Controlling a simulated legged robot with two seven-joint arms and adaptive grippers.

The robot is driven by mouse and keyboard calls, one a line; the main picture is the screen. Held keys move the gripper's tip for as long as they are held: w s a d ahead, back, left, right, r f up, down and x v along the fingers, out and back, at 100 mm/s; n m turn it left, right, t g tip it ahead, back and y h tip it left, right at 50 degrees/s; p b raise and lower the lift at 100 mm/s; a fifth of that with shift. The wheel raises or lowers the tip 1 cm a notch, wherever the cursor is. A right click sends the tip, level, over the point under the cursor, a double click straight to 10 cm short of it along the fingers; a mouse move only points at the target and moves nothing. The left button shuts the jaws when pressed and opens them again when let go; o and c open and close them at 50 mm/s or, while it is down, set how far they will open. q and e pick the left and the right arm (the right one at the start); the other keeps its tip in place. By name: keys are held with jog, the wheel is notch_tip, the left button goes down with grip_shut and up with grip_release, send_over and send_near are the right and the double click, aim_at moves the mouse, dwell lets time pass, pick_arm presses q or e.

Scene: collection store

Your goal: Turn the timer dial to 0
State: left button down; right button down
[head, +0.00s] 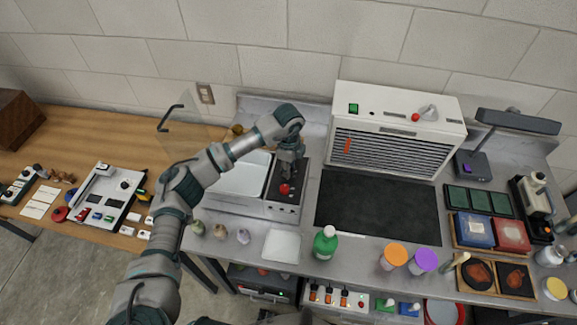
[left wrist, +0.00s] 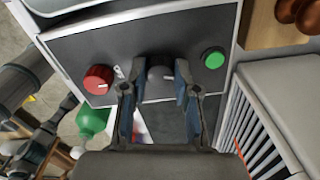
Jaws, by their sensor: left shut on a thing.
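The dark grey dial (left wrist: 159,77) sits on a dark control panel (left wrist: 75,48), between a red knob (left wrist: 97,79) and a green button (left wrist: 213,58). A pale pointer mark shows on the dial; I cannot read a scale around it. My left gripper (left wrist: 157,84) has its two fingers on either side of the dial and is shut on it. In the head view the left gripper (head: 290,158) is over the dark panel (head: 283,202) beside the sink, with the red knob (head: 284,188) in front of it; the dial is hidden there. My right gripper is not in view.
A white louvred cabinet (head: 392,108) stands just right of the panel, behind a black mat (head: 375,208). A green bottle (head: 325,242) and a white square tray (head: 281,246) stand near the counter's front edge.

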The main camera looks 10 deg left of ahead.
pick_arm(q)
jog(key=shift+n, duration=1.1)
jog(key=c, duration=0.9)
grip_release()
jog(key=shift+w, duration=0.1)
jog(key=shift+o, duration=0.2)
jog(key=shift+r, duration=0.1)
notch_tip(320, 180, up, 12)
jog(key=shift+f, duration=0.2)
